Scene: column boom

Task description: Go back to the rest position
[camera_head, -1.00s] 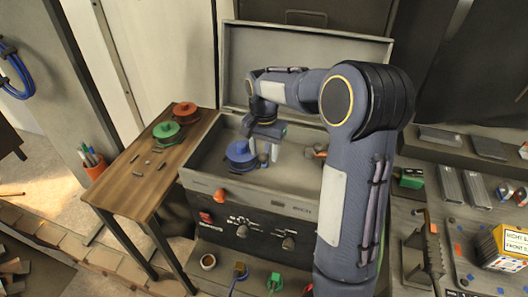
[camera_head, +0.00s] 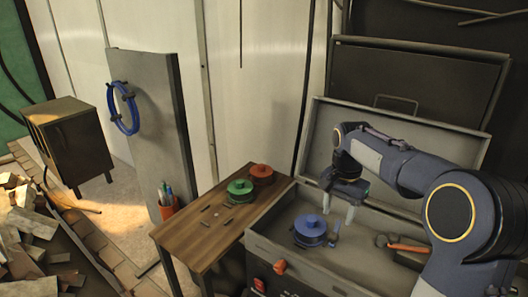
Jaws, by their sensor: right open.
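My right arm comes in from the right, and its gripper (camera_head: 341,212) hangs over the open grey case. The gripper is open and empty, its pale fingers pointing down. A blue spool (camera_head: 309,228) sits in the case just left of the fingers; whether they touch it I cannot tell. My left gripper is not in view.
The open case (camera_head: 272,249) has its lid up at the back and an orange-handled tool (camera_head: 407,248) inside. A wooden table (camera_head: 190,241) beside it holds a green spool (camera_head: 239,189), a red spool (camera_head: 261,174) and small pieces. A cabinet (camera_head: 72,139) and rubble lie left.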

